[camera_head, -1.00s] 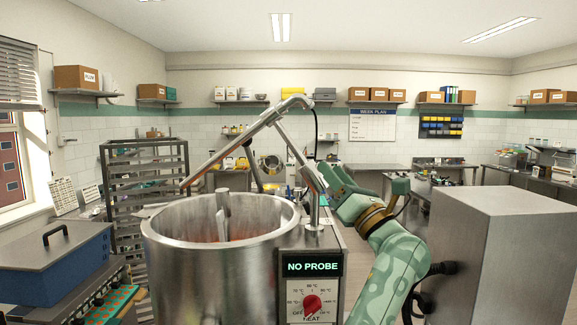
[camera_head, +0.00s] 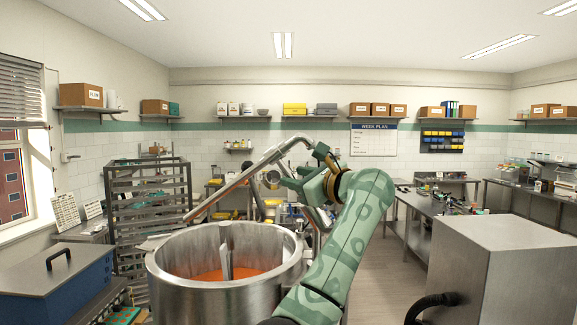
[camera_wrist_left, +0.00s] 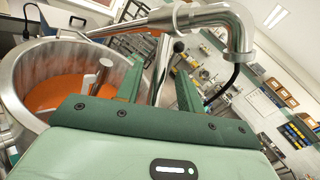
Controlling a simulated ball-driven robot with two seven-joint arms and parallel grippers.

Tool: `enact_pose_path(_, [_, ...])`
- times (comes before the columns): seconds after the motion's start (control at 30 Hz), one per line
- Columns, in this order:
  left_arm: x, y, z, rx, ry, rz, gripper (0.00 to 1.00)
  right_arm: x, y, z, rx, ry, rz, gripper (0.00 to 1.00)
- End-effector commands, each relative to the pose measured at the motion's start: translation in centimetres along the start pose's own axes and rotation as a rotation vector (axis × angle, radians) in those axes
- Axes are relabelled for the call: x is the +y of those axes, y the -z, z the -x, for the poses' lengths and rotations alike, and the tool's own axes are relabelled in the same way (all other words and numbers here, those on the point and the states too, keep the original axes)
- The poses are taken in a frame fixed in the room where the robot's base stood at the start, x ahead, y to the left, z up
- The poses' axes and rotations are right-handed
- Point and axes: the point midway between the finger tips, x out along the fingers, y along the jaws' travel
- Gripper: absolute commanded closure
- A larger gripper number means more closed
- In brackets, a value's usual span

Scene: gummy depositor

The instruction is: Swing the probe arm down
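The probe arm (camera_head: 236,184) is a bent metal tube on a post. It slopes down to the left, with its lower end above the rim of the steel kettle (camera_head: 190,285), which holds orange liquid (camera_head: 208,276). In the left wrist view the tube (camera_wrist_left: 185,17) crosses the top, ahead of my gripper. My left gripper (camera_head: 283,178) is beside the post, under the tube's bend. My right gripper is out of view.
A steel cabinet (camera_head: 505,270) stands at the right. A blue-sided box (camera_head: 62,285) is at the left front, with a rack (camera_head: 150,205) behind it. A paddle post (camera_head: 226,255) stands inside the kettle. My left arm hides the kettle's control panel.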

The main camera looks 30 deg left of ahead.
Motion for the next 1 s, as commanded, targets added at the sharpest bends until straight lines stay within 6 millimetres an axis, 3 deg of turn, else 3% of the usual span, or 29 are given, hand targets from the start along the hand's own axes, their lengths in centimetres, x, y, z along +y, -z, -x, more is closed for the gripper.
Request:
enact_pose_path(0.2, [0.0,-0.1,-2.9,-0.002,-0.001,-0.002,0.62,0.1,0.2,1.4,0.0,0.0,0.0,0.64])
enact_pose_path(0.57, [0.0,0.1,-3.5,0.0,0.0,-0.001,0.62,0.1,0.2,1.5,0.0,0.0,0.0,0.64])
enact_pose_path(0.7, [0.0,0.1,-3.5,0.0,0.0,-0.001,1.0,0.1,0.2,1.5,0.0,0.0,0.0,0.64])
enact_pose_path(1.0, [0.0,0.1,-3.5,-0.001,0.0,-0.001,1.0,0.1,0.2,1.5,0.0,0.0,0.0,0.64])
